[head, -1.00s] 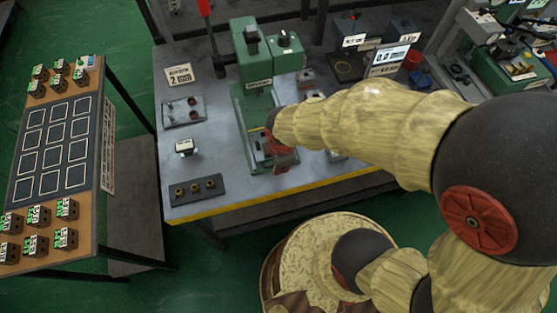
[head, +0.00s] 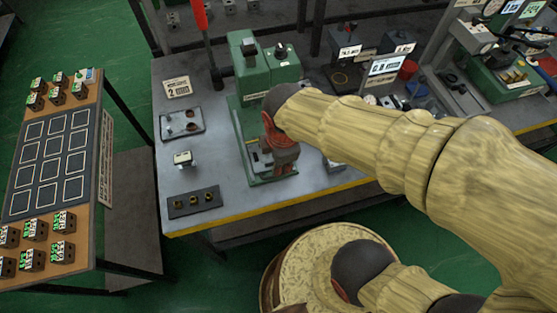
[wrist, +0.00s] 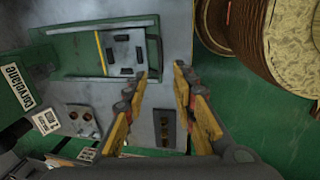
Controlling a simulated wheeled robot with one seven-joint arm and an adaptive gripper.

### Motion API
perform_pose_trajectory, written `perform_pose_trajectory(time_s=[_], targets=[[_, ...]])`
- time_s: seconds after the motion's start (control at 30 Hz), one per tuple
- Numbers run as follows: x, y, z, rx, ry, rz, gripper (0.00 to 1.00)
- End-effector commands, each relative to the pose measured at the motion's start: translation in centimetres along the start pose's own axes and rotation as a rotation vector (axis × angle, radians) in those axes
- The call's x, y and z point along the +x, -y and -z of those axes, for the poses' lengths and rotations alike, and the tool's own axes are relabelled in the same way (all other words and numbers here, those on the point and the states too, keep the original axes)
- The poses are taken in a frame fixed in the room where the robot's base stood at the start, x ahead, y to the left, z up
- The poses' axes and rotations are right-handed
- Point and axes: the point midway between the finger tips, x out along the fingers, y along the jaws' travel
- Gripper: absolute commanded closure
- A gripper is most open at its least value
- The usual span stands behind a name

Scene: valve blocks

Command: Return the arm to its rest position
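My arm (head: 370,140) reaches from the right side of the head view across the front of the workbench. My gripper (head: 284,172) hangs at its end, in front of the base of the green press (head: 249,90). In the wrist view my gripper (wrist: 160,73) shows two yellow fingers with dark tips spread apart, nothing between them. Below them are the bench top and the press's green base plate (wrist: 85,60). In the head view my gripper hides part of the press base, and the fingertips are hard to make out.
On the bench lie a grey plate with holes (head: 181,123), a small white-topped block (head: 183,159) and a dark strip with brass fittings (head: 194,202). A side table (head: 88,165) at left holds several valve blocks. Green floor (head: 205,280) is free in front.

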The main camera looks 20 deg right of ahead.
Motion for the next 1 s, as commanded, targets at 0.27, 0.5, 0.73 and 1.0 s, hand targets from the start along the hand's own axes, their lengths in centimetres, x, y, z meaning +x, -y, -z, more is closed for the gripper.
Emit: perform_pose_trajectory(time_s=[0.27,0.5,0.73,1.0], targets=[[0.0,0.0,0.0,0.0,0.0,0.0,0.73],[0.0,0.0,0.0,0.04,0.0,0.0,0.73],[-0.1,1.6,-0.3,0.432,0.008,0.03,0.73],[-5.8,2.4,-2.4,1.1,-0.062,-0.035,0.73]])
